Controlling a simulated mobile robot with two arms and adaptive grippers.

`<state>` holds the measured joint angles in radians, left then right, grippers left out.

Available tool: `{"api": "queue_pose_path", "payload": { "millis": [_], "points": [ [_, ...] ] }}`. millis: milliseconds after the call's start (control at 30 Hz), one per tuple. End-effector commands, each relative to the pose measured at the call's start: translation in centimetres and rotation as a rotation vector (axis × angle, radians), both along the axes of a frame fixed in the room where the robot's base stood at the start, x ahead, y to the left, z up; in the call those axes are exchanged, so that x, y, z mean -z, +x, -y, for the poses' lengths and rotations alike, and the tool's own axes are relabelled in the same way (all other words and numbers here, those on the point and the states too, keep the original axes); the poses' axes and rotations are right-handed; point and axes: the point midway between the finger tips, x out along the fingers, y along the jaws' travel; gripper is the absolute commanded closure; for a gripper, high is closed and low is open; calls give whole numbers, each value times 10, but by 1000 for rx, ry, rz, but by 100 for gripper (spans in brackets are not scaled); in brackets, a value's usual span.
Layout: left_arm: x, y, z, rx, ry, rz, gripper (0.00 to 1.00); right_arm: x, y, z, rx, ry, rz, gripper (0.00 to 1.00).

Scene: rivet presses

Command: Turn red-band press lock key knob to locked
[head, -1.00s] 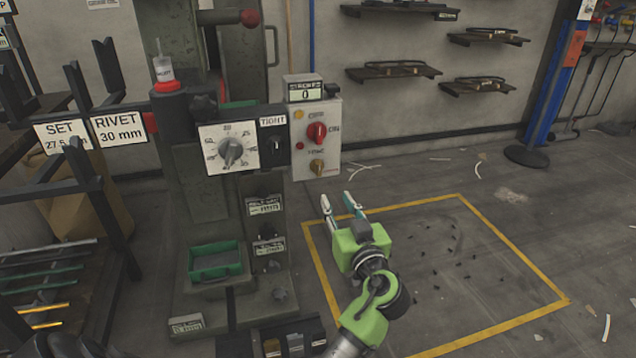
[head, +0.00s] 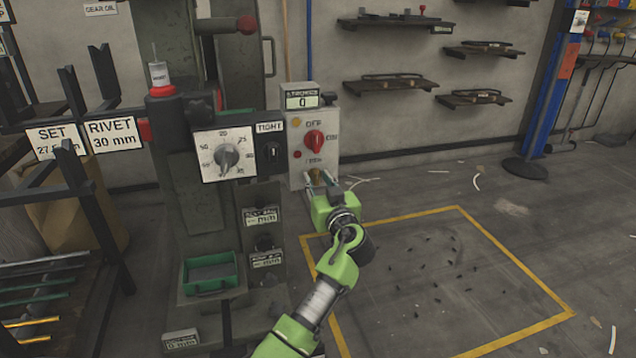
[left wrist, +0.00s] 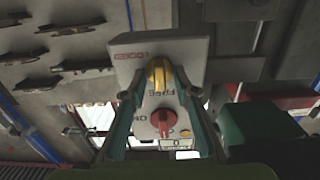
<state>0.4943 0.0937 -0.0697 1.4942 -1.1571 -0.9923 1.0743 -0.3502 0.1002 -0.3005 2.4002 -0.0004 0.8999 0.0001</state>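The press (head: 185,180) has a red band (head: 163,91) on its post. Its grey control box (head: 297,152) carries a red rotary switch (head: 314,139) and, below it, the small brass lock key knob (head: 316,174). My left gripper (head: 320,180) is at the knob, its fingers reaching up to the box's lower part. In the left wrist view, which is upside down, the yellow-brass knob (left wrist: 159,76) lies between the two open fingertips (left wrist: 160,82); contact cannot be told. The red switch (left wrist: 163,121) also shows there. The knob's exact angle is unclear. My right gripper is not in view.
A counter (head: 301,99) reading 0 sits on the box. A dial (head: 226,155) and a TIGHT switch (head: 271,150) are to its left. A green tray (head: 209,284) is lower on the press. The yellow-outlined floor area (head: 440,280) is free of large objects.

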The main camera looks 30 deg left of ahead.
Motion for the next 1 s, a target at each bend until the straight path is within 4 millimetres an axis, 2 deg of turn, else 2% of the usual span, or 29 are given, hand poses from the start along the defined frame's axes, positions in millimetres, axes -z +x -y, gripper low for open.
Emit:
{"api": "queue_pose_path", "payload": {
  "millis": [200, 233, 333, 767, 1000],
  "points": [
    [0, 0, 0, 0, 0, 0, 72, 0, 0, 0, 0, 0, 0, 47],
    [0, 0, 0, 0, 0, 0, 75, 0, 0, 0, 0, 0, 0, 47],
    [0, 0, 0, 0, 0, 0, 100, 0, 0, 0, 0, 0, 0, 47],
    [0, 0, 0, 0, 25, -30, 100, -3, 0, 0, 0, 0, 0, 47],
    [-1, 1, 1, 0, 113, -137, 100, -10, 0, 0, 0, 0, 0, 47]
  ]
}}
